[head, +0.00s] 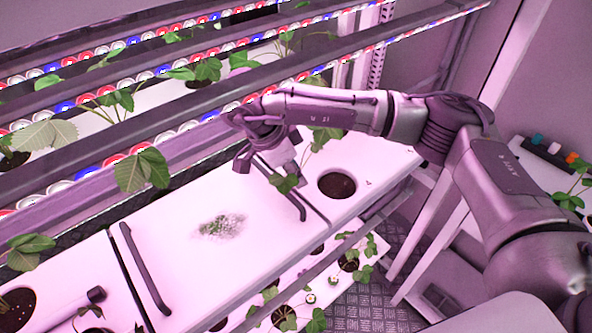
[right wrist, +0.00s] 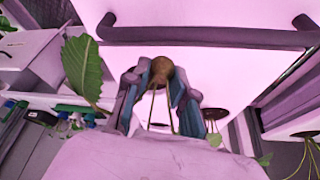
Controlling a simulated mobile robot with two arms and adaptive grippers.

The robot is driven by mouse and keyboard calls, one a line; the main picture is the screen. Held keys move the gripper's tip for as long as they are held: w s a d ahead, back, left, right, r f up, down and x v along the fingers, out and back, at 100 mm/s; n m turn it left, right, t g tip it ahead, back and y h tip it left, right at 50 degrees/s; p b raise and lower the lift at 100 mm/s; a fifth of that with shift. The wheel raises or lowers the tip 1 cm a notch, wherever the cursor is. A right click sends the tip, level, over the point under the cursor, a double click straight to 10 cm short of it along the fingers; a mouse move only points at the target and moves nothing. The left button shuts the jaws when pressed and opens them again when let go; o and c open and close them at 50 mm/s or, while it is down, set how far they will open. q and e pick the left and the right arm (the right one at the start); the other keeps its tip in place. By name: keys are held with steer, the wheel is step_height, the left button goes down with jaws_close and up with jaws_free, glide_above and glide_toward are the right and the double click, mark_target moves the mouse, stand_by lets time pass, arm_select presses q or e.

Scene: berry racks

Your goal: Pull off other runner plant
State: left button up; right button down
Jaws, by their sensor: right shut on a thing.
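My right gripper (head: 246,160) is low over the white tray cover, close to a dark handle (head: 288,195). In the right wrist view its fingers (right wrist: 160,88) are shut on a small runner plant, with a brown root plug (right wrist: 161,69) between the tips and thin stems running back between the fingers. A green leaf (right wrist: 85,68) shows left of the fingers; whether it belongs to the held plant is unclear. In the head view a leaf (head: 285,183) hangs beside the gripper. My left gripper is not in view.
An empty-looking soil hole (head: 337,185) lies right of the handle. A second handle (head: 145,270) and a dark speckled patch (head: 221,227) are on the white cover (head: 190,200). Potted plants (head: 350,260) stand on the level below.

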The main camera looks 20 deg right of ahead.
steer(key=shift+s+a+r+p, duration=0.15)
steer(key=shift+s+a+p, duration=0.2)
steer(key=shift+s, duration=0.7)
steer(key=shift+s+a+r+p, duration=0.2)
steer(key=shift+s+a+p, duration=0.15)
steer(key=shift+s, duration=0.7)
steer(key=shift+s+a+r+p, duration=0.15)
steer(key=shift+s+a+p, duration=0.15)
steer(key=shift+s, duration=0.75)
steer(key=shift+s+a, duration=0.1)
steer(key=shift+s, duration=0.35)
steer(key=shift+s+a+r+p, duration=0.15)
steer(key=shift+s+p, duration=0.15)
steer(key=shift+s, duration=0.75)
